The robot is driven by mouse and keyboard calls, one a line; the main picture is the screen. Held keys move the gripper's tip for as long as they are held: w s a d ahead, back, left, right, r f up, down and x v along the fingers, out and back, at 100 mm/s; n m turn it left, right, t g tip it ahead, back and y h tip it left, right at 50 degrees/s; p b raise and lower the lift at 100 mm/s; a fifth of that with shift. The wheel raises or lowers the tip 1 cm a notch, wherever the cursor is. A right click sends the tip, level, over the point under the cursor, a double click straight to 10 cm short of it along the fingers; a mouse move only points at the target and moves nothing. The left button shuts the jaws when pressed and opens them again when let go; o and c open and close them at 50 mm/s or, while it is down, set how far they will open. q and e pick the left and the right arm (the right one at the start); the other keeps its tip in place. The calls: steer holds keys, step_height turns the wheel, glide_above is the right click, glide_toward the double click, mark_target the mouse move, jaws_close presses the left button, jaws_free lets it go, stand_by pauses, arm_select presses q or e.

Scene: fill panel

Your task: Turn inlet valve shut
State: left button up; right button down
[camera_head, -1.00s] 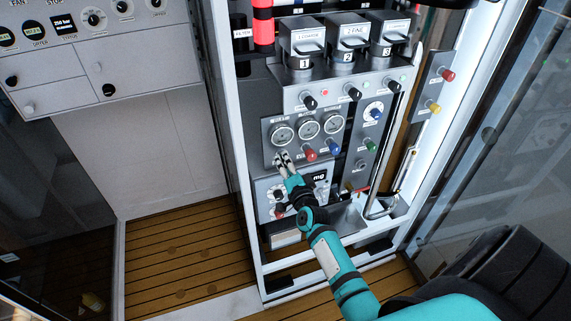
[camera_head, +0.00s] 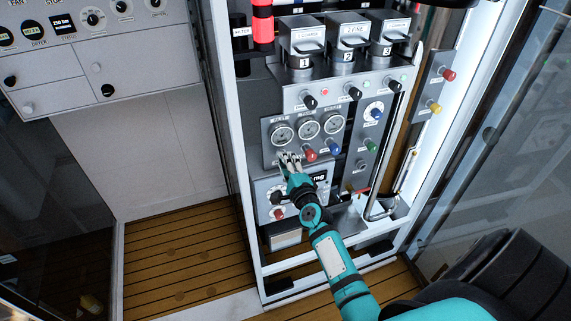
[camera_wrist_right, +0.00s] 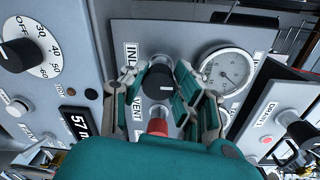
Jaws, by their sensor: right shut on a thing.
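My right gripper (camera_head: 289,161) is at the lower left of the gauge panel (camera_head: 268,152), under the leftmost gauge (camera_head: 282,134). In the right wrist view its fingers are closed in around a black knob (camera_wrist_right: 158,83), the inlet valve, beside a label that begins "INL". The gripper is shut on this knob. In the head view the gripper hides the knob. A red knob (camera_wrist_right: 157,126), labelled VENT, sits just beside the inlet knob and is partly covered by the gripper. My left gripper is out of view.
Red (camera_head: 311,154), blue (camera_head: 334,149) and green (camera_head: 371,145) knobs sit to the right of the gripper. Numbered canisters (camera_head: 348,57) stand above. A bent metal pipe (camera_head: 381,203) runs at the lower right. The cabinet's white frame (camera_head: 226,120) bounds the left side.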

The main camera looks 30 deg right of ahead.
steer(key=shift+s+a+f, duration=0.1)
steer(key=shift+a+f, duration=0.05)
steer(key=shift+f, duration=0.2)
steer(key=c, duration=1.3)
jaws_free()
steer(key=shift+o, duration=1.6)
steer(key=shift+r, duration=0.25)
steer(key=v, duration=1.2)
steer(key=shift+f, duration=0.1)
